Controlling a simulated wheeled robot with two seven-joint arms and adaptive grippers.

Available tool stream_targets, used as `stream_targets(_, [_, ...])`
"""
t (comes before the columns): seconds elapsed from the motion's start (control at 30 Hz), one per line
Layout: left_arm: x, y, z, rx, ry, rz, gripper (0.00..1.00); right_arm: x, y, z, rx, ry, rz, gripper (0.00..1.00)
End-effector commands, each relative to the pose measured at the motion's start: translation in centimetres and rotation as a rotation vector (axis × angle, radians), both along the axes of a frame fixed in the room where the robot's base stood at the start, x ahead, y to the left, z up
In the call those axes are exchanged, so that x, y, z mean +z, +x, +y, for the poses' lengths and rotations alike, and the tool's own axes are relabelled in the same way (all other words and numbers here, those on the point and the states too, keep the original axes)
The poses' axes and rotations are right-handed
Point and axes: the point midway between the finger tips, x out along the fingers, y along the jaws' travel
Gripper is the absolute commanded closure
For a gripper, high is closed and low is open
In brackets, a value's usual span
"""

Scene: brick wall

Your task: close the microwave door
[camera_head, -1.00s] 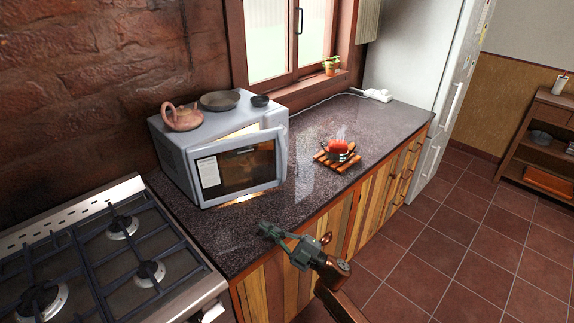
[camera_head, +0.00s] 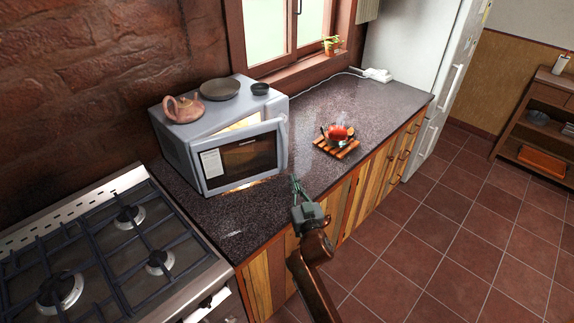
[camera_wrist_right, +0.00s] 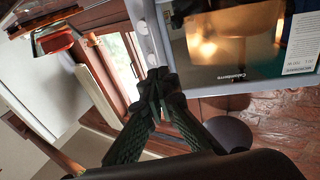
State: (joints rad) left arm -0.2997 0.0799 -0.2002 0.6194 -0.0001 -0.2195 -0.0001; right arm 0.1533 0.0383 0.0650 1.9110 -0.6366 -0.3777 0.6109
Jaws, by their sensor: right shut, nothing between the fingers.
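The grey microwave (camera_head: 175,143) stands on the dark counter against the brick wall. Its door (camera_head: 212,183) is ajar, with a lit gap showing along the top. The door's dark window and white label also show at the upper right of the right wrist view (camera_wrist_right: 236,85). My right gripper (camera_head: 295,181) is shut and empty, just to the right of the door's free edge, over the counter's front part. In the right wrist view its fingertips (camera_wrist_right: 160,76) meet close by the door's edge; whether they touch it I cannot tell. My left gripper is not in view.
The gas stove (camera_head: 92,255) is at left. The counter (camera_head: 232,228) before the door is clear.

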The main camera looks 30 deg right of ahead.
Motion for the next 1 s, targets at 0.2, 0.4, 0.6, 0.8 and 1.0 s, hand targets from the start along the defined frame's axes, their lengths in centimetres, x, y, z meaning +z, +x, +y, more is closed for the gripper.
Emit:
stream_targets(0.2, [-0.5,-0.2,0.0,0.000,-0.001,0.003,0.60,0.6,4.4,-0.9,0.002,-0.003,-0.001,1.00])
stream_targets(0.4, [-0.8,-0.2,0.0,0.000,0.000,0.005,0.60,0.8,7.0,-1.4,0.005,-0.002,-0.001,1.00])
stream_targets(0.6, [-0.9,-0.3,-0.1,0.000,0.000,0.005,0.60,1.0,7.8,-1.6,0.004,-0.002,-0.001,1.00])
stream_targets(0.8, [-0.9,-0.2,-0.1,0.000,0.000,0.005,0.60,1.0,7.8,-1.6,0.004,-0.002,-0.001,1.00])
stream_targets(1.0, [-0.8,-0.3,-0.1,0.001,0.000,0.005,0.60,1.1,8.5,-1.1,0.024,-0.002,-0.002,1.00])
